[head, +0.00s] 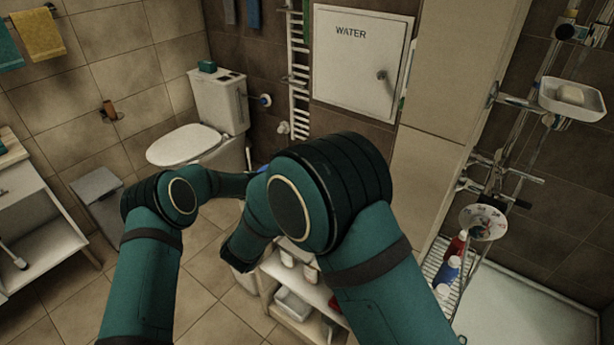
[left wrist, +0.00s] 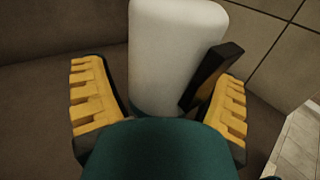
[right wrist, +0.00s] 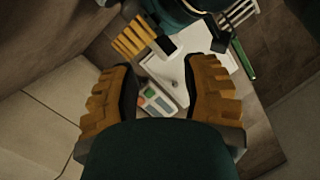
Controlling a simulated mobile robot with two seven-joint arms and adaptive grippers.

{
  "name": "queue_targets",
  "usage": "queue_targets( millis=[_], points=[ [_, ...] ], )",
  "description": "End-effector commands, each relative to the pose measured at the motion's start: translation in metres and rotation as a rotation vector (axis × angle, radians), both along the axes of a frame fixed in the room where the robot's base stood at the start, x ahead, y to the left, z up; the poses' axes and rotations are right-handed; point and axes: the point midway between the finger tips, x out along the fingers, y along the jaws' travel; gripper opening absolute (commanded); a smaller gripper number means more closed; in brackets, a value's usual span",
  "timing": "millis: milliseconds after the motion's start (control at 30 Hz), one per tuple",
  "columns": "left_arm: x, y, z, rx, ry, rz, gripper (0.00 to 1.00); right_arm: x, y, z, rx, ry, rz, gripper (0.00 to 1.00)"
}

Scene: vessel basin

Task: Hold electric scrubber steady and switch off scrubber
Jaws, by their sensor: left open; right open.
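In the left wrist view, a white rounded body stands between the open fingers of my left gripper (left wrist: 160,100); a black piece lies against its right side. It may be the scrubber, but I cannot tell. Gaps show beside the left finger. In the right wrist view, my right gripper (right wrist: 160,95) is open and empty. Beyond its fingertips is a pale device (right wrist: 155,103) with green and orange buttons, possibly the scrubber's switch panel. A yellow finger of my left gripper (right wrist: 131,37) shows above it. In the head view my arms hide both grippers.
A low shelf (head: 296,318) with containers stands below my right arm. The toilet (head: 190,146) and bin (head: 97,189) are left. A white WATER panel (head: 350,75) is on the back wall. Several bottles, including a blue one (head: 447,271), stand at right.

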Motion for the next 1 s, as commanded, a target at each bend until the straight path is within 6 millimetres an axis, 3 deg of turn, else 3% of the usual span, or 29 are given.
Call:
queue_targets(
  millis=[267, 300, 533, 700, 833, 1000],
  points=[
    [0.0006, -0.0014, 0.0002, 0.000, -0.001, 0.000, 0.85, 0.0000, 0.0000, 0.0000, 0.000, 0.000, 0.000, 0.46],
    [0.0006, -0.0014, 0.0002, 0.000, -0.001, 0.000, 0.81, 0.0000, 0.0000, 0.0000, 0.000, 0.000, 0.000, 0.46],
    [0.0005, -0.0012, 0.0003, 0.000, -0.001, 0.001, 0.01, 0.0000, 0.0000, 0.0000, 0.000, 0.000, 0.000, 0.46],
    [0.0006, -0.0011, 0.0003, 0.000, -0.001, 0.001, 0.00, 0.0000, 0.0000, 0.0000, 0.000, 0.000, 0.000, 0.49],
    [0.0006, -0.0010, 0.0003, 0.000, -0.001, 0.001, 0.00, -0.0002, -0.0008, 0.0002, -0.026, 0.005, 0.007, 0.03],
    [0.0007, -0.0010, 0.0004, 0.000, -0.001, 0.001, 0.00, -0.0021, -0.0061, 0.0012, -0.215, 0.043, 0.060, 0.00]
  ],
)
